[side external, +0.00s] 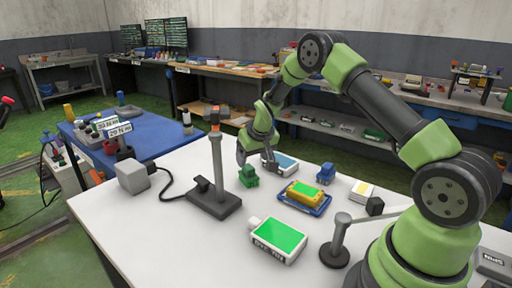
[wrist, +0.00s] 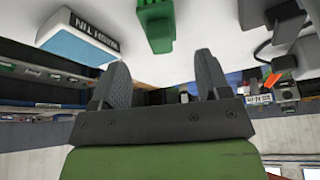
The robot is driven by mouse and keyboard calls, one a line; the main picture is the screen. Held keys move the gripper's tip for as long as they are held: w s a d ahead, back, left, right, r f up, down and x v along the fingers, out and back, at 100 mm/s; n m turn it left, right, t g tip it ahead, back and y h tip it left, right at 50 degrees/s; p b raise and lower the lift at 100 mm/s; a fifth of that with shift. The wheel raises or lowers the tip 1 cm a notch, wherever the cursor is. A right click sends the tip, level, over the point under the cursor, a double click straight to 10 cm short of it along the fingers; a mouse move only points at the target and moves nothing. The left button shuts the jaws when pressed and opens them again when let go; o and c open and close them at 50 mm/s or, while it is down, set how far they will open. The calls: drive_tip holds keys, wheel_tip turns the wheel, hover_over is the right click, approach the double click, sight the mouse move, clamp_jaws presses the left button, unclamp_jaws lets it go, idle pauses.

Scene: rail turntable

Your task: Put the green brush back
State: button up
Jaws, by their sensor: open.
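A small green blocky piece (side external: 248,176) stands on the white table just below my gripper (side external: 256,160); I take it for the green brush, though its bristles cannot be made out. It also shows in the wrist view (wrist: 156,26), at the top middle beyond the fingers. My gripper is open and empty, its two fingers apart in the wrist view (wrist: 160,82). A white box with a green top (side external: 280,238) lies near the table's front. A similar box with a blue top (side external: 286,163) lies behind my gripper, and shows in the wrist view (wrist: 82,38).
A grey post on a dark base (side external: 216,200) stands left of the green piece. A blue tray (side external: 318,209) holds a yellow and green block (side external: 303,190). A small blue piece (side external: 325,173) and a short grey post (side external: 338,240) stand to the right. The table's front left is clear.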

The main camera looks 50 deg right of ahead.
drive_tip(key=s+a+r+t, duration=0.1)
drive_tip(key=s+a+r, duration=0.25)
drive_tip(key=r, duration=0.35)
drive_tip(key=s+a+r+y, duration=0.1)
drive_tip(key=s+a+r, duration=0.25)
drive_tip(key=r, duration=0.35)
drive_tip(key=s+a+r+t, duration=0.1)
drive_tip(key=s+a+r, duration=0.25)
drive_tip(key=r, duration=0.25)
drive_tip(key=s+a+r+y, duration=0.1)
drive_tip(key=s+a, duration=0.1)
drive_tip(key=s, duration=0.3)
drive_tip(key=s+a+r+y, duration=0.1)
drive_tip(key=s+a, duration=0.2)
drive_tip(key=s, duration=0.3)
drive_tip(key=s+a+r+t, duration=0.1)
drive_tip(key=s+a, duration=0.1)
drive_tip(key=s, duration=0.4)
drive_tip(key=shift+a+n+y, duration=0.3)
drive_tip(key=shift+y, duration=0.1)
drive_tip(key=shift+r, duration=0.1)
